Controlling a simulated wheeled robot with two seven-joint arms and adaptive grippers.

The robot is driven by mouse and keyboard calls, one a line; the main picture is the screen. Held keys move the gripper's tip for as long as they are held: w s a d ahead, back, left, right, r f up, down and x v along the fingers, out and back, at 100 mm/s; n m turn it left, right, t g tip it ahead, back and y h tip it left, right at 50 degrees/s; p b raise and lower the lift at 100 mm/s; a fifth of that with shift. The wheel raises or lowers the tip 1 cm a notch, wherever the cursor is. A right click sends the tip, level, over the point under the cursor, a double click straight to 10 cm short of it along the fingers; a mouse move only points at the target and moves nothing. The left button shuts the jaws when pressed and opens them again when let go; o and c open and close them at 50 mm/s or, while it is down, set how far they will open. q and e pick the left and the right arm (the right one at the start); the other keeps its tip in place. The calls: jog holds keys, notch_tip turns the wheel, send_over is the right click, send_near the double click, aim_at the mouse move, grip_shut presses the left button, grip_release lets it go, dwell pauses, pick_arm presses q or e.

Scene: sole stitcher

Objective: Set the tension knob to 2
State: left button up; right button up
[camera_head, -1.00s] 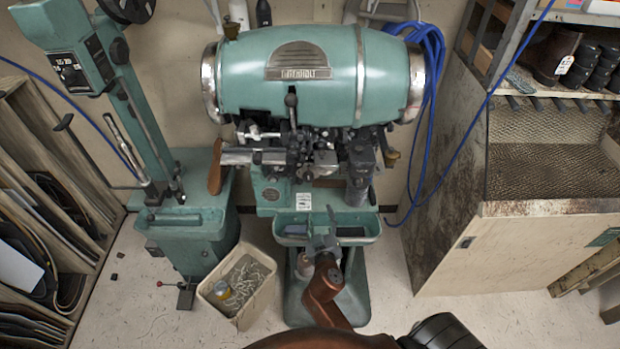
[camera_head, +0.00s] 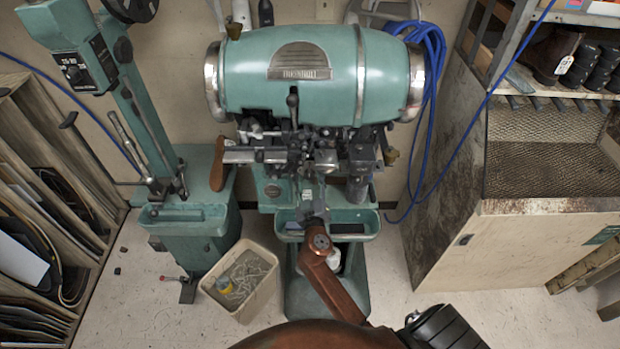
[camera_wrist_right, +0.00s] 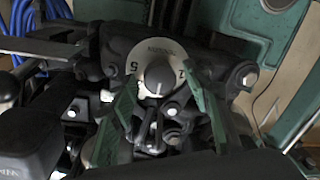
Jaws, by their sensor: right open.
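The tension knob (camera_wrist_right: 158,76) is a small dark round knob on a pale dial plate (camera_wrist_right: 150,55) in the right wrist view. A 5 stands left of the knob and a 1 right of it. A pale mark on the knob points down in the picture; the number it meets is hidden or too small to read. My right gripper (camera_wrist_right: 160,91) is open, its greenish fingertips on either side of the knob; contact cannot be told. In the head view the right gripper (camera_head: 313,198) is at the front of the green stitcher (camera_head: 318,85). My left gripper is not in view.
Dark levers and fittings crowd the dial. A green tray (camera_head: 350,232) sits below the stitcher head. A bin (camera_head: 262,291) of scraps stands on the floor at left, beside a second green machine (camera_head: 190,225). A wooden cabinet (camera_head: 500,245) stands at right.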

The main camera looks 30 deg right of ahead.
jog(key=c, duration=1.1)
jog(key=shift+c, duration=0.2)
jog(key=shift+n, duration=0.3)
jog(key=n+p, duration=0.2)
jog(key=n, duration=0.2)
jog(key=shift+r+n, duration=0.1)
jog(key=shift+n, duration=0.3)
jog(key=shift+n+g+p, duration=0.3)
jog(key=shift+n+p, duration=0.65)
jog(key=shift+n, duration=0.55)
jog(key=shift+f, duration=0.2)
jog(key=o, duration=1.1)
jog(key=shift+r, duration=0.1)
